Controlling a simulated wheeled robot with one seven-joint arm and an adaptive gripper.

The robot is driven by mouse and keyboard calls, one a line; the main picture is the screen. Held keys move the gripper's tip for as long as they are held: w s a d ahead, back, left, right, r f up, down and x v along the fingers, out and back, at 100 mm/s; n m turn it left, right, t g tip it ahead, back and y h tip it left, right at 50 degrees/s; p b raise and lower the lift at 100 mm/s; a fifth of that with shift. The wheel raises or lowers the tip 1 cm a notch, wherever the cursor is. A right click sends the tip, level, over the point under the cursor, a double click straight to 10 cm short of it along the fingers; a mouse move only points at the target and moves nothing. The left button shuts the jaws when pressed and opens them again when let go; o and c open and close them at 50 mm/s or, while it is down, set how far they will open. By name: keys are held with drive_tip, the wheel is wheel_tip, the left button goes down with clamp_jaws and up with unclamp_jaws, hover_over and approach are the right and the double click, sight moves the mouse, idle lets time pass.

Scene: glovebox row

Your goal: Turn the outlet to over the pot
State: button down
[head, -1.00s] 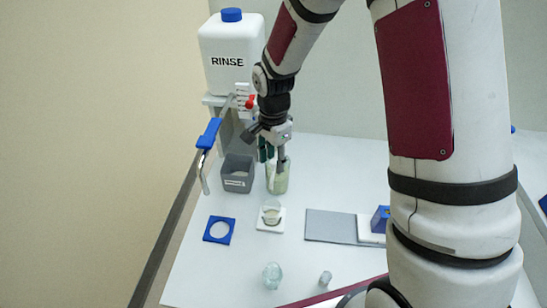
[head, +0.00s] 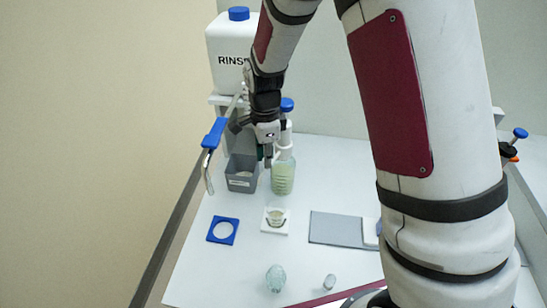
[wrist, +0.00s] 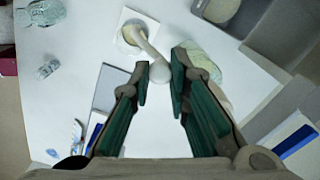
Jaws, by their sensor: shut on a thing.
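A bottle (head: 283,178) of pale green contents stands on the bench, with a white top and a blue cap (head: 287,105) above it. In the wrist view the bottle (wrist: 205,62) is right of the fingers. A white outlet tube (wrist: 148,50) runs from between my fingertips toward a small round pot (wrist: 128,36) on a white square. Its far end overlaps the pot in this view; its height above it is unclear. The pot (head: 275,217) is in front of the bottle. My gripper (head: 266,160), also in the wrist view (wrist: 160,75), is shut on the outlet's rounded part.
A grey bin (head: 240,180) stands left of the bottle, and a blue-handled lever (head: 213,133) sticks out near it. The RINSE jug (head: 228,45) is behind.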

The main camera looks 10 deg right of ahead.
drive_tip(key=shift+w+a, duration=0.15)
drive_tip(key=shift+w, duration=0.1)
drive_tip(key=c, duration=1.5)
unclamp_jaws()
wheel_tip(320, 180, up, 12)
drive_tip(key=shift+r, duration=0.1)
